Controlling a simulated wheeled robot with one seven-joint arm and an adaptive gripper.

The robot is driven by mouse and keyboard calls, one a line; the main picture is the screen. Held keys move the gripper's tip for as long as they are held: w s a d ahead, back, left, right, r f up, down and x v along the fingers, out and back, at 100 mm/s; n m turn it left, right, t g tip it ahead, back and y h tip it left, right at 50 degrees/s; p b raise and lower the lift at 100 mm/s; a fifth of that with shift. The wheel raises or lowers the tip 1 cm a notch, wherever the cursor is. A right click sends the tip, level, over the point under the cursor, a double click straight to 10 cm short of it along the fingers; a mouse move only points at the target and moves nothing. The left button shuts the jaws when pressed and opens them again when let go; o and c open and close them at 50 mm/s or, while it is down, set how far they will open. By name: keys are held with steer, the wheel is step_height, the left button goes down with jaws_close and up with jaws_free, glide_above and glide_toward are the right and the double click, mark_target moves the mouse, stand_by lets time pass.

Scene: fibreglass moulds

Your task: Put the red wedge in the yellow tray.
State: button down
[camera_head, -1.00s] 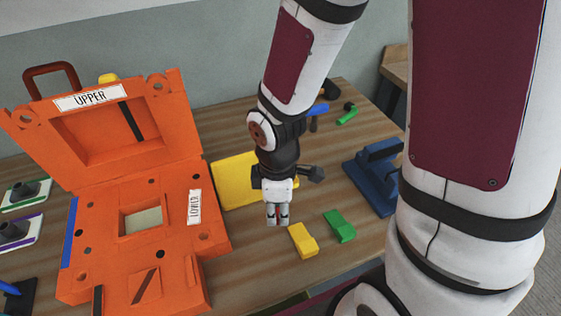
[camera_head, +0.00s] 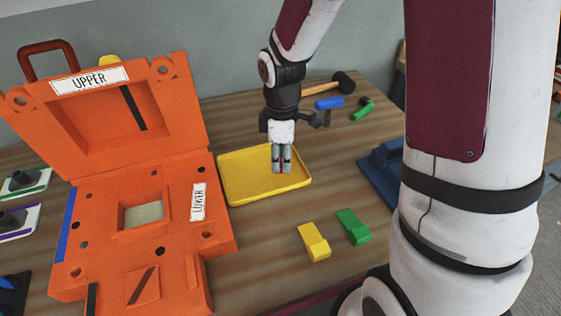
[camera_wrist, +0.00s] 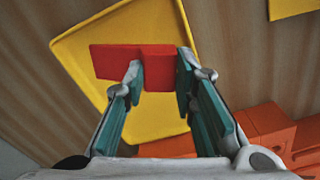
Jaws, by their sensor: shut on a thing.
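The red wedge (camera_wrist: 112,62) is between the fingers of my gripper (camera_wrist: 160,75) in the wrist view, and the gripper is shut on it. In the head view my gripper (camera_head: 281,168) is over the yellow tray (camera_head: 237,190), and the wedge is mostly hidden by the fingers, with only a little red showing. The tray also shows behind the wedge in the wrist view (camera_wrist: 115,108). The tray looks empty. The exact height of the wedge over the tray cannot be told.
The orange mould (camera_head: 100,230), with its upper half raised, stands left of the tray. A yellow wedge (camera_head: 314,243) and a green wedge (camera_head: 353,227) lie in front right. A blue object (camera_head: 383,172), a mallet (camera_head: 335,84) and small blue and green things lie to the right and back.

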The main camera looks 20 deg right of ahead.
mark_target(281, 162)
steer(key=shift+w+d+f, duration=0.1)
steer(key=shift+w+d, duration=0.1)
steer(key=shift+w, duration=0.6)
steer(key=shift+f, duration=1.7)
steer(key=shift+f, duration=0.1)
steer(key=c, duration=1.3)
jaws_free()
